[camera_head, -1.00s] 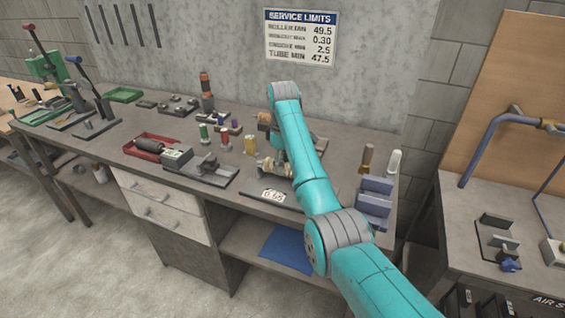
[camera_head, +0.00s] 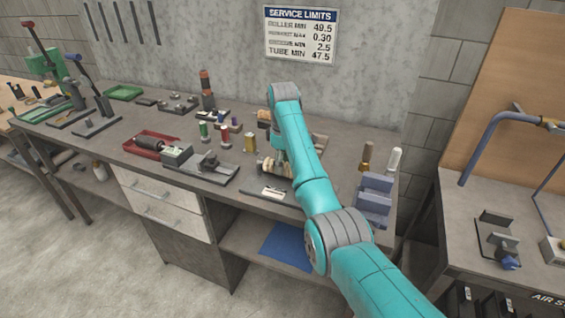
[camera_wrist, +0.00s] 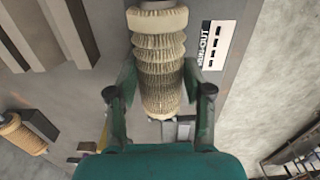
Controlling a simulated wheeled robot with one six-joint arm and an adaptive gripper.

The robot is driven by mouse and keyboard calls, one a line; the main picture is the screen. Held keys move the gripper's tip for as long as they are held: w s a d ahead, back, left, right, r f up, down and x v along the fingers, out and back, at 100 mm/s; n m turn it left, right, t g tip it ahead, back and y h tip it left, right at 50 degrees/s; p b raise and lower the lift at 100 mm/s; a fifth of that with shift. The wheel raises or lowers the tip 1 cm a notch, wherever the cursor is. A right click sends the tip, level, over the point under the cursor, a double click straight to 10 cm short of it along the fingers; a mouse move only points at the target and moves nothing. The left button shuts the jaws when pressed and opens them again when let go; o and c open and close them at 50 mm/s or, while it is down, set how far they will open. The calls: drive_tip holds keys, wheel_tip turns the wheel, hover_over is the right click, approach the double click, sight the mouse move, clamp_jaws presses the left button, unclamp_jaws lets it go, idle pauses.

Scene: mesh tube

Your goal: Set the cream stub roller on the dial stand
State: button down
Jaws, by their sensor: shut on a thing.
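A ribbed cream roller (camera_wrist: 160,60) with pale end collars lies lengthwise between my fingers in the wrist view. My gripper (camera_wrist: 159,82) is shut on it, one finger at each side. In the head view the roller (camera_head: 273,167) is partly hidden behind my arm, and my gripper (camera_head: 279,154) is just above it. The dial stand's dark base (camera_head: 249,190) is below and in front, with a white run-out readout (camera_head: 273,192) showing dashes; the readout also shows in the wrist view (camera_wrist: 214,45). I cannot tell whether the roller touches the stand.
A tan ribbed roller (camera_wrist: 22,136) lies to the left in the wrist view. A blue-grey rack (camera_head: 373,205) stands at the bench's right end, with a brown roller (camera_head: 367,157) and a white one (camera_head: 394,160) upright behind it. A vice-like fixture (camera_head: 207,166) stands left.

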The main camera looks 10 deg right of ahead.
drive_tip(key=shift+c, duration=1.9)
unclamp_jaws()
drive_tip(key=shift+f, duration=0.1)
